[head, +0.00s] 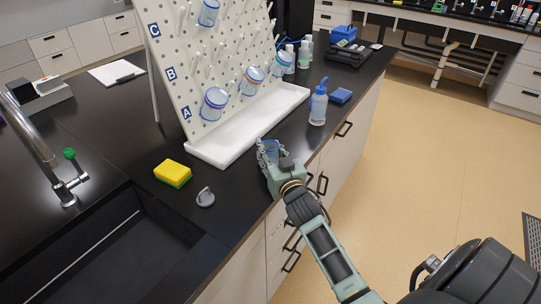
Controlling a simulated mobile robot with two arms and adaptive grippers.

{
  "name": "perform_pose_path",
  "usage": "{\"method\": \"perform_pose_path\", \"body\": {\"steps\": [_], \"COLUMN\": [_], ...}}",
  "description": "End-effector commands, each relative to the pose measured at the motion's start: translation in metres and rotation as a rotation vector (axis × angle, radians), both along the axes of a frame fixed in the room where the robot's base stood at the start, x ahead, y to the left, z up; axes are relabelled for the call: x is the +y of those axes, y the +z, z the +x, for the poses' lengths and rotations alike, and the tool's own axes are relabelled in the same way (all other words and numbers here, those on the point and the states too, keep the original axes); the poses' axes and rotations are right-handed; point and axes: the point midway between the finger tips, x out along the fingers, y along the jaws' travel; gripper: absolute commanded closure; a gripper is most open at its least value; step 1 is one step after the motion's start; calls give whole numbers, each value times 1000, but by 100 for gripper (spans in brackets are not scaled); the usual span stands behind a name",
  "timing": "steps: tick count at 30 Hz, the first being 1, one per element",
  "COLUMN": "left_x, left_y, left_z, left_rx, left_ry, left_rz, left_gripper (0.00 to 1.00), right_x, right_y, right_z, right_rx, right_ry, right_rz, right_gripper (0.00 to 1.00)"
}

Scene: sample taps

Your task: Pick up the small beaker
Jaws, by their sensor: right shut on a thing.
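My left gripper is not in the head view.
A white pegboard (205,75) holds several beakers above a white drip tray (225,148). A wash bottle (318,105) stands to the right. A yellow sponge (173,173) and a grey stopper (205,197) lie left, near the sink (110,260).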

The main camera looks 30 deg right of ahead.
Motion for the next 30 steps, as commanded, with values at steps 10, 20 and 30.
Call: {"method": "perform_pose_path", "body": {"steps": [10, 20, 30], "left_x": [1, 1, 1], "left_y": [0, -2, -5], "left_z": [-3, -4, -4], "left_rx": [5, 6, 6], "left_ry": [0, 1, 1], "left_rz": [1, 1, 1], "left_gripper": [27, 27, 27], "right_x": [0, -3, -30], "right_y": [4, 45, 88], "right_z": [0, -5, -76], "right_rx": [-1, -1, 0], "right_ry": [0, -2, -1], "right_rz": [0, -3, -5], "right_gripper": [82, 82, 82]}}
